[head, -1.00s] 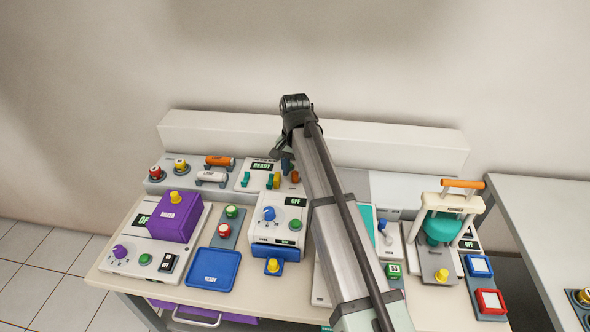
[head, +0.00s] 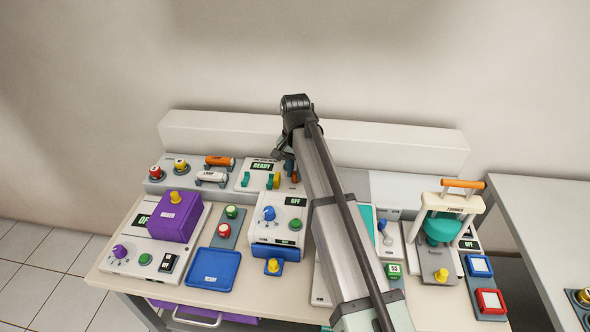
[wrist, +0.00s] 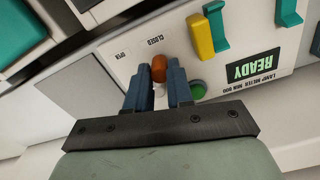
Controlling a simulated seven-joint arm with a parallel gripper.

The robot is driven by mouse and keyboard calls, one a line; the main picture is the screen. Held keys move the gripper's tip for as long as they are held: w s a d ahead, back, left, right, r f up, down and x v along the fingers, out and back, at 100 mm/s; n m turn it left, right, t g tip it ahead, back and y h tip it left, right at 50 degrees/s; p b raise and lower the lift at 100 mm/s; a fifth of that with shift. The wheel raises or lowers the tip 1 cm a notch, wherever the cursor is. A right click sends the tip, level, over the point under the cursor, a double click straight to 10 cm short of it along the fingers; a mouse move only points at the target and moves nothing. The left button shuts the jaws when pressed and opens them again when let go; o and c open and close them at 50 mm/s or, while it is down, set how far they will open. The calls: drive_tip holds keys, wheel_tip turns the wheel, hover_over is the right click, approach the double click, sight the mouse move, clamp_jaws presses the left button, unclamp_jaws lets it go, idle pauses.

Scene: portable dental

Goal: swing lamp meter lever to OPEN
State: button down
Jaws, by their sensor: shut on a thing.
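The lamp meter panel (wrist: 267,82) is white and shows upside down in the wrist view. Its green display (wrist: 255,67) reads READY. Small CLOSED and OPEN labels are printed near the lever. The orange lever knob (wrist: 159,69) sits between the two blue fingers of my gripper (wrist: 158,76), near the CLOSED label. My gripper is shut on this lever. The lever's lower part is hidden by the fingers. In the head view the lamp meter (head: 260,167) is at the back of the bench, and my arm hides part of its right side.
A yellow switch (wrist: 201,36), a teal switch (wrist: 219,20) and a round green button (wrist: 198,90) are close to the fingers. A white box with a blue knob (head: 269,213) stands in front.

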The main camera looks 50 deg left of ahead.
drive_tip(key=n, duration=0.1)
drive_tip(key=d+n, duration=0.1)
drive_tip(key=n, duration=0.1)
drive_tip(key=shift+w+d, duration=0.1)
drive_tip(key=shift+w, duration=0.2)
drive_tip(key=n, duration=0.3)
drive_tip(key=shift+w+d, duration=0.3)
drive_tip(key=shift+d, duration=0.05)
drive_tip(key=n, duration=0.1)
drive_tip(key=w+n, duration=0.1)
drive_tip(key=n, duration=0.1)
drive_tip(key=d+n, duration=0.1)
drive_tip(key=n, duration=0.1)
drive_tip(key=shift+w, duration=0.35)
drive_tip(key=shift+w+n, duration=0.1)
drive_tip(key=shift+n, duration=0.3)
drive_tip(key=c, duration=1)
unclamp_jaws()
wheel_tip(320, 180, up, 14)
drive_tip(key=shift+f, duration=0.1)
